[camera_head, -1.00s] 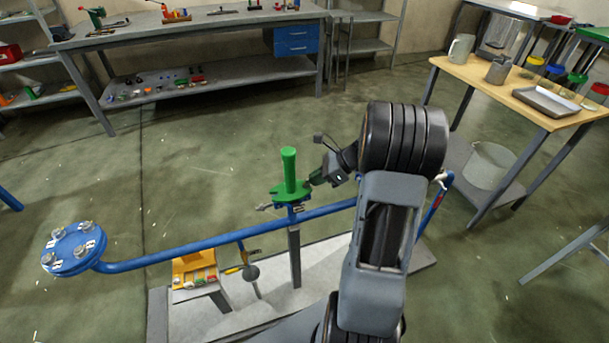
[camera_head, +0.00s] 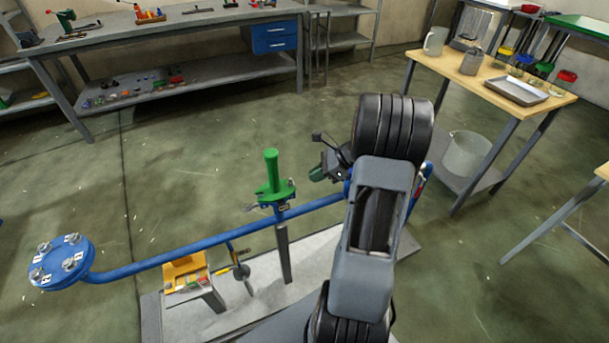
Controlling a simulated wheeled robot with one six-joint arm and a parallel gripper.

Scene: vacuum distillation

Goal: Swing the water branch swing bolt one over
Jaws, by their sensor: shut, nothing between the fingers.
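A green fitting with an upright green stem (camera_head: 271,168) sits on the blue pipe (camera_head: 190,253), on a grey post. Small metal bolts show at its rim, one sticking out at the left (camera_head: 251,207) and one at the front (camera_head: 284,206). I cannot tell which of them is swing bolt one, and the far side of the rim is hidden. My gripper (camera_head: 317,174) is to the right of the fitting, with a visible gap between them. It is shut and empty; its fingertips are small and dark in this view.
A round blue flange (camera_head: 62,262) with several bolts ends the pipe at the left. A yellow-orange holder (camera_head: 186,272) stands below the pipe on the pale base. My arm hides part of the pipe at the right. A wooden-topped table (camera_head: 490,72) stands at the right; open floor lies behind the fitting.

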